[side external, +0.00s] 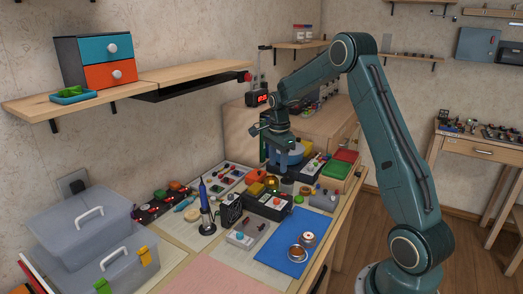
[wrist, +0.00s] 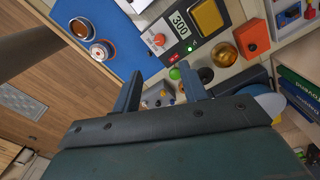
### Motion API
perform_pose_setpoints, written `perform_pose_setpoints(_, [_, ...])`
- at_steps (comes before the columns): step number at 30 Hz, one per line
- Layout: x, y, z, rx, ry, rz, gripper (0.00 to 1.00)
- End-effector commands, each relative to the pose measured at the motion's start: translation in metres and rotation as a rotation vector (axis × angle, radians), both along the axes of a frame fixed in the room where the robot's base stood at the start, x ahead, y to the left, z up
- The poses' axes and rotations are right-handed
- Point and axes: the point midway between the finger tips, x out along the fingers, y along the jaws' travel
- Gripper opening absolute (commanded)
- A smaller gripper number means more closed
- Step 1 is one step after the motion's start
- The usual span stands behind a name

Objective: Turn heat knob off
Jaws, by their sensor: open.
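A dark station (wrist: 182,30) with a white panel, a display reading 300, and small red and green lights shows at the top of the wrist view. A round orange-red knob (wrist: 159,39) sits on its white panel; it looks like the heat knob, but its pointer is too small to read. The station (side external: 268,205) is in the middle of the bench in the side view. My gripper (wrist: 161,70) is open and empty, its fingers apart. In the side view my gripper (side external: 279,165) hangs above the bench's far part, behind the station and apart from it.
A blue mat (side external: 291,242) with two small round parts lies right of the station. A soldering iron (side external: 207,207) stands to its left. Below my fingers in the wrist view are a green ball (wrist: 175,73) and a small grey box. A shelf (side external: 150,85) juts from the wall.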

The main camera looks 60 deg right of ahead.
Motion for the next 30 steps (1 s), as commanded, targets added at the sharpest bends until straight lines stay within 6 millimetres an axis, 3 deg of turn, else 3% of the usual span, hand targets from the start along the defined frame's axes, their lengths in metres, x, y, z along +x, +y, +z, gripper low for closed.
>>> perform_pose_setpoints(8, [0.000, 0.000, -0.018, 0.001, 0.003, 0.002, 0.43])
perform_pose_setpoints(30, [-0.001, 0.001, -0.122, 0.001, 0.003, 0.003, 0.43])
